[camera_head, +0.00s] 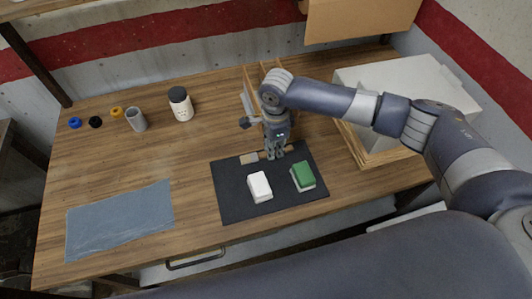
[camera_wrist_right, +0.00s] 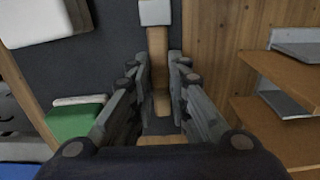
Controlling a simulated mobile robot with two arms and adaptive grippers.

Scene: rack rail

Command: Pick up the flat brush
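The flat brush (camera_head: 249,158) lies along the far edge of a black mat (camera_head: 232,203), its pale wide head to the left. In the right wrist view its tan wooden handle (camera_wrist_right: 159,100) runs between my fingers, with the pale head (camera_wrist_right: 155,12) at the top. My right gripper (camera_head: 275,155) points down over the handle. In the wrist view the right gripper (camera_wrist_right: 161,72) is open, one finger on each side of the handle, with narrow gaps showing. Part of the handle is hidden by the gripper in the head view. My left gripper is not in view.
A white block (camera_head: 260,186) and a green-and-white sponge (camera_head: 303,176) lie on the mat near the gripper. A wooden rack (camera_head: 250,80) stands behind it, and a grey-white box (camera_head: 400,85) stands right. A blue cloth (camera_head: 120,220), cup (camera_head: 136,119) and jar (camera_head: 180,104) are left.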

